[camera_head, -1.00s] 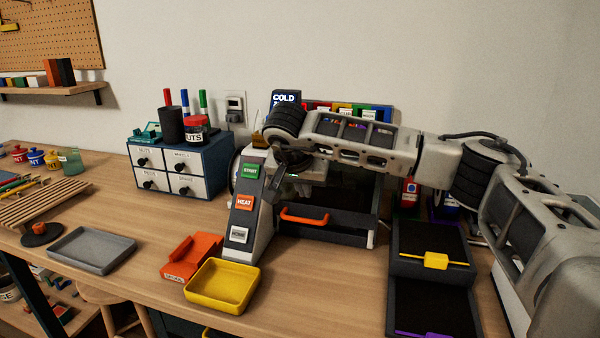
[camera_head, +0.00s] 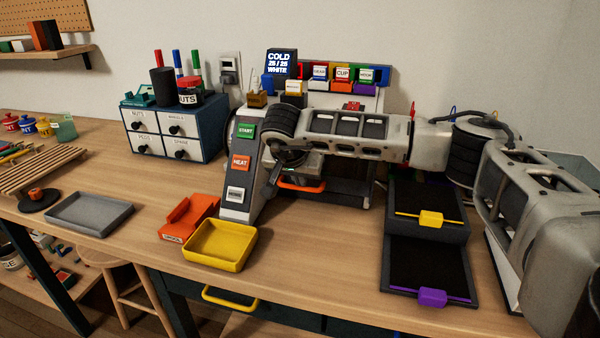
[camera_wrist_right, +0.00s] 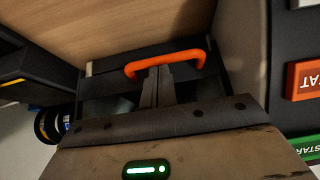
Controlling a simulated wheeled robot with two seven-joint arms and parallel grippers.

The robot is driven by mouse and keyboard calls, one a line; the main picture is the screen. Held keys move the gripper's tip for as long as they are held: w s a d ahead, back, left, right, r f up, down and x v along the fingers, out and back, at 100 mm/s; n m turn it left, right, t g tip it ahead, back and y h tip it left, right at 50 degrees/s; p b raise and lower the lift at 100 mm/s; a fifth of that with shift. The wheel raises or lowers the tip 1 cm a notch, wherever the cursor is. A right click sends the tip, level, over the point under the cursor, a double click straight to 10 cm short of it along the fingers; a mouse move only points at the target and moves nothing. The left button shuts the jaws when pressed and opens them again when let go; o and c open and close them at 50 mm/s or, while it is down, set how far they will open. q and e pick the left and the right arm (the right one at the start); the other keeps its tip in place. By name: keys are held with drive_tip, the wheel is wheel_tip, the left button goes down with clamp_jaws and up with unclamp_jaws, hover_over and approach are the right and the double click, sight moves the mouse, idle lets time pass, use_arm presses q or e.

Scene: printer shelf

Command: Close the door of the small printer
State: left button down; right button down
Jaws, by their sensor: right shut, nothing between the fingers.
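The dark door (camera_wrist_right: 108,84) carries an orange handle (camera_head: 302,186), also clear in the wrist view (camera_wrist_right: 165,60). My right gripper (camera_wrist_right: 158,74) is shut and empty, its fingertips overlapping the middle of the handle in the wrist view. I cannot tell whether they touch it, or how far open the door stands. In the head view my right gripper (camera_head: 272,184) is low beside the side panel. My left gripper is not in view.
A yellow tray (camera_head: 216,262) and an orange holder (camera_head: 187,218) stand in front of the printer on the left. Stacked dark trays (camera_head: 430,265) with yellow and purple tabs stand to its right. A drawer box (camera_head: 214,130) is behind left. Bare tabletop lies in front.

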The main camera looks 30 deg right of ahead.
wheel_tip(320, 180, down, 2)
drive_tip(key=shift+f, duration=0.1)
drive_tip(key=shift+s, duration=0.1)
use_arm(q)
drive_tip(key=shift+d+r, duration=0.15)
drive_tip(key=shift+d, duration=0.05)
